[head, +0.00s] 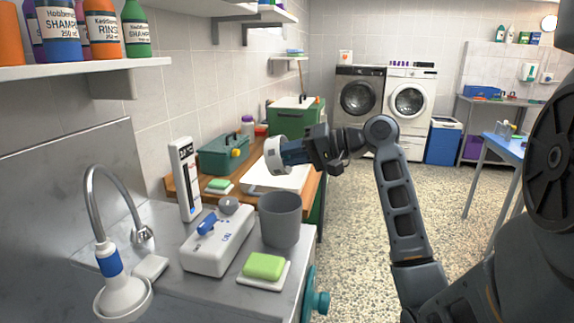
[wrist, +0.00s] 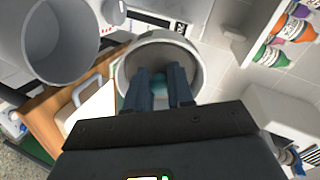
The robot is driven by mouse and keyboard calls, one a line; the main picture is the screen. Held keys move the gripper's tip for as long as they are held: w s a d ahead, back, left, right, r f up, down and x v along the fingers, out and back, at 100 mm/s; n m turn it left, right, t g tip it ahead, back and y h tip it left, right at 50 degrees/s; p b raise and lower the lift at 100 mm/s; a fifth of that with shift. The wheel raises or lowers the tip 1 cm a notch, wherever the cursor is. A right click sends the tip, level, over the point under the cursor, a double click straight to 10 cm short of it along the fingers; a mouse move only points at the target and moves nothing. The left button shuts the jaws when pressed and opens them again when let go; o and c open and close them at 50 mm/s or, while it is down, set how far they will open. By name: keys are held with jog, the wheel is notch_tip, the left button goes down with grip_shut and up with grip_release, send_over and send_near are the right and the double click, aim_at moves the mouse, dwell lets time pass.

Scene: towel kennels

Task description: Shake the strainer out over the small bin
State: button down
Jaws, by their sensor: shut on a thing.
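The strainer (head: 273,156) is a short white-grey round cup, tipped on its side in the head view. My gripper (head: 292,154) is shut on it and holds it in the air, above and behind the small bin in the picture. In the wrist view, the strainer (wrist: 128,72) is round the fingertips (wrist: 160,78), with a teal part between them. Its contents cannot be made out. The small bin (head: 281,222) is a grey, open-topped tub standing upright on the grey counter. In the wrist view the bin (wrist: 62,45) is at upper left, apart from the strainer, and its visible inside looks empty.
A white device (head: 217,247) with a blue handle stands left of the bin. A green sponge (head: 264,266) lies in front. The tap (head: 108,240) is at left. A white board (head: 285,180), teal toolbox (head: 222,154) and green case (head: 295,122) stand behind. A bottle shelf (head: 70,70) overhangs upper left.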

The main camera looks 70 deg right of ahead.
jog(key=f+t+b, duration=0.1)
jog(key=t+b, duration=0.1)
jog(key=f+t+b, duration=0.1)
jog(key=b, duration=0.2)
jog(key=shift+w+t+y, duration=0.3)
jog(key=shift+t, duration=0.1)
jog(key=t+b, duration=0.1)
jog(key=b, duration=0.2)
jog(key=f+t+b, duration=0.1)
jog(key=t+b, duration=0.1)
jog(key=b, duration=0.2)
jog(key=shift+w, duration=0.2)
jog(key=shift+t+b, duration=0.3)
jog(key=shift+b, duration=0.05)
jog(key=shift+r, duration=0.2)
notch_tip(320, 180, up, 3)
jog(key=shift+r+p, duration=0.1)
jog(key=shift+p, duration=0.9)
jog(key=shift+f, duration=0.2)
jog(key=shift+r+b, duration=0.1)
jog(key=shift+b, duration=0.25)
